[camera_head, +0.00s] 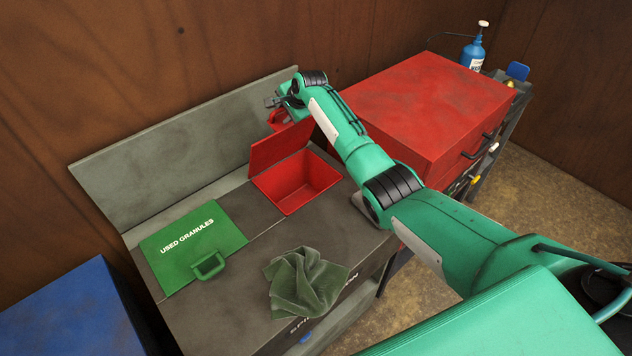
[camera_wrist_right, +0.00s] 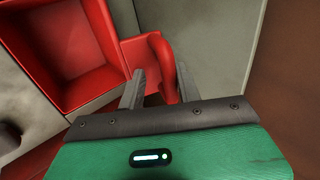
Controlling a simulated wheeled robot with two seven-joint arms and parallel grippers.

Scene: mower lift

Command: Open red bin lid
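The red bin (camera_head: 299,183) is set in the grey bench top, its empty inside showing. Its red lid (camera_head: 280,145) stands raised, roughly upright, at the bin's back edge. My right gripper (camera_head: 273,103) is behind the lid's upper edge, at the red handle (camera_head: 279,120). In the right wrist view the curved handle (camera_wrist_right: 163,62) lies between the two grey fingers (camera_wrist_right: 160,86), which look closed around it; the exact contact is hard to see. The open bin (camera_wrist_right: 68,40) shows at upper left there. My left gripper is not in view.
A green lid marked "USED GRANULES" (camera_head: 194,246) lies left of the red bin. A crumpled green cloth (camera_head: 303,283) lies in front. A grey back panel (camera_head: 170,160) rises behind. A red tool chest (camera_head: 430,105) stands right, a blue box (camera_head: 70,315) left.

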